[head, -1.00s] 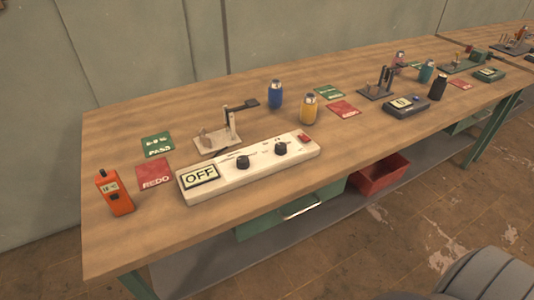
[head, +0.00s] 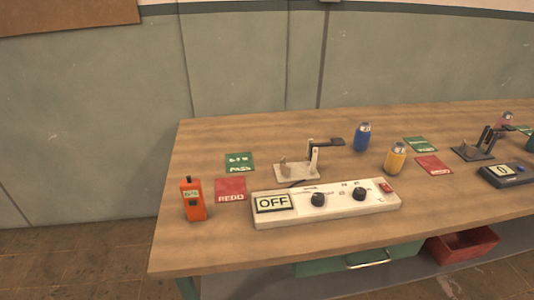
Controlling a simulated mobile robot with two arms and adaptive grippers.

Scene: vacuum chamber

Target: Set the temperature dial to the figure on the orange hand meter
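The orange hand meter (head: 193,199) stands upright near the left end of the workbench. Its small screen is too small to read for certain. The white control unit (head: 345,213) lies to its right, with a display (head: 274,202) that reads OFF. It carries two black dials, a left one (head: 318,199) and a right one (head: 358,194), and a red switch (head: 386,187) at its right end. The dial markings are too small to read, and a degree-C mark seems to show near the right dial. Neither of my grippers is in view.
Green PASS card (head: 240,163) and red REDO card (head: 231,190) lie by the meter. A metal stand (head: 297,170) sits behind the unit. Blue (head: 362,138) and yellow (head: 396,158) bottles stand right of it. A red bin (head: 462,246) is below the bench (head: 225,255), whose front strip is clear.

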